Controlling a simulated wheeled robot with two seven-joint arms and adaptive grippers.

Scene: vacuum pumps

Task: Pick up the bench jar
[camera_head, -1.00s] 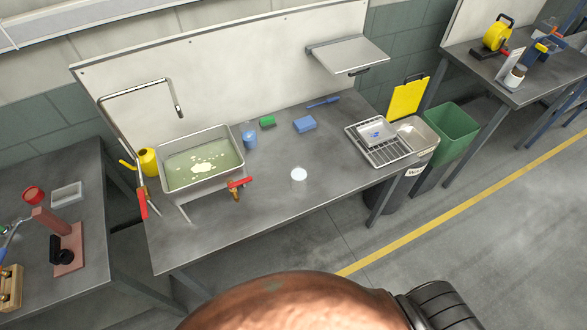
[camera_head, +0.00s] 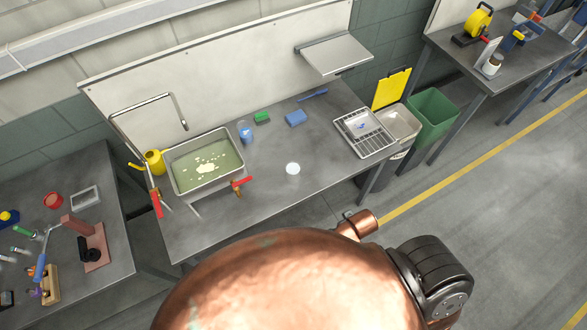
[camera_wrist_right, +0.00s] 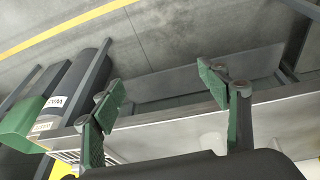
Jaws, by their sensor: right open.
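A small pale round item (camera_head: 292,169), seen from above, stands alone on the grey bench (camera_head: 290,215) near its front middle. It may be the bench jar; its sides are too small to make out. A small blue cup-like item (camera_head: 246,132) stands behind it, right of the sink. My right gripper (camera_wrist_right: 165,88) shows in the right wrist view with its green-padded fingers wide apart and nothing between them. It is near the bench's front edge (camera_wrist_right: 260,97), apart from the pale item. My left gripper is not in view.
A water-filled sink (camera_head: 205,165) with red-handled taps is at left. A green block (camera_head: 261,117) and blue sponge (camera_head: 296,118) lie toward the back. Bench space around the pale item is clear.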

